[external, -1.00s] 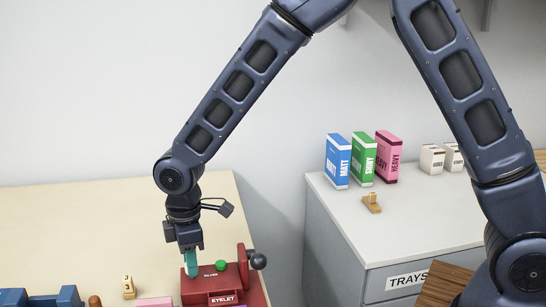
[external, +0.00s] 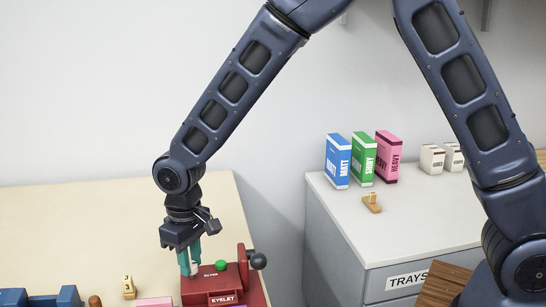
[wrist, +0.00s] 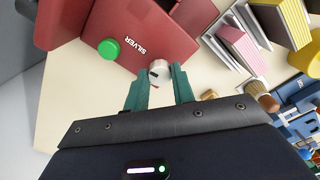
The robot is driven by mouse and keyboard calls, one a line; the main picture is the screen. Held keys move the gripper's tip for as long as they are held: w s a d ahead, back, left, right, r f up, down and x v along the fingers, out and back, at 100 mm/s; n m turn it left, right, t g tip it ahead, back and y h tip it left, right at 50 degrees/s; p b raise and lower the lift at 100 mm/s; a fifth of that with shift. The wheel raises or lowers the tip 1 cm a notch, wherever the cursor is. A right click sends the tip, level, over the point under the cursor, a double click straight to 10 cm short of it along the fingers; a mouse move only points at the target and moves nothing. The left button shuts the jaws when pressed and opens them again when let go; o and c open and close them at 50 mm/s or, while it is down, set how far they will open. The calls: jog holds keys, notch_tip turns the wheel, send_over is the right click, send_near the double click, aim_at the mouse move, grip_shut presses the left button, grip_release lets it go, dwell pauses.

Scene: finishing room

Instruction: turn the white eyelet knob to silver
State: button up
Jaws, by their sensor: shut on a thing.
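The red eyelet machine (external: 225,284) stands at the table's front right edge, with the words EYELET on its front and SILVER on top. Its white knob (wrist: 159,68) shows in the wrist view between my teal fingertips, close to the SILVER lettering (wrist: 139,45). A small dark mark shows on the knob; I cannot tell exactly where it points. My gripper (external: 190,266) points down over the left part of the machine. It is shut on the knob, which the fingers partly hide in the external view.
A green button (external: 220,265) sits on the machine's top, and a dark ball-ended lever (external: 258,261) is at its right. A small wooden piece (external: 129,287), a pink block (external: 155,302) and a blue holder (external: 45,297) lie left. The table behind is clear.

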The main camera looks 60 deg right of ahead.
jog(key=shift+m, duration=0.5)
jog(key=o, duration=1)
notch_tip(320, 180, up, 11)
dwell(0.3)
